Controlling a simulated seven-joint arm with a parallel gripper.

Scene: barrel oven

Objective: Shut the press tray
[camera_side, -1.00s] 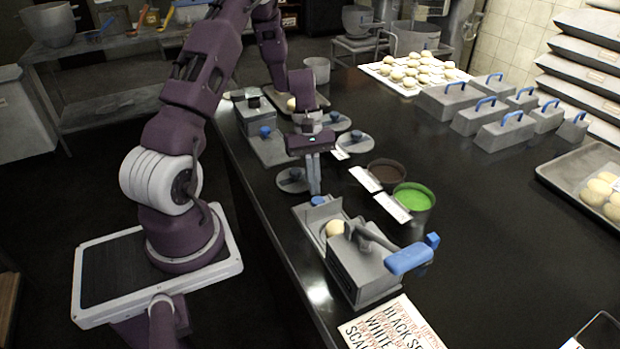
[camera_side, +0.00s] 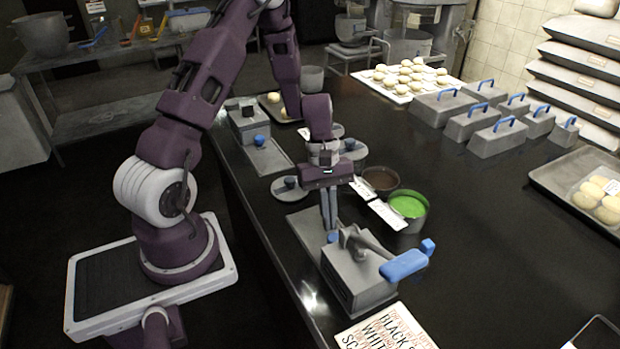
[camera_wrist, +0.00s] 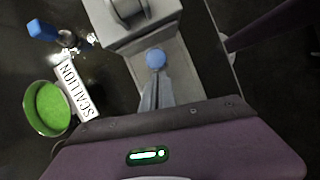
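The near press (camera_side: 358,277) is a grey box with a crank arm and blue handle (camera_side: 405,264) on top. Its tray's blue knob (camera_side: 332,237) is close against the press body, at the end facing my gripper; it also shows in the wrist view (camera_wrist: 155,58). The grey base (camera_side: 300,226) in front of the press is bare. No dough shows there; the inside of the press is hidden. My gripper (camera_side: 330,226) points down with fingers together, just behind the knob. In the wrist view its fingertips (camera_wrist: 156,78) are at or very near the knob; contact is unclear.
A green scallion bowl (camera_side: 408,206) and a dark bowl (camera_side: 380,180) stand to the right of my gripper. A second press (camera_side: 248,124) and round lids with knobs (camera_side: 290,189) are farther back. A printed sheet (camera_side: 385,330) lies in front.

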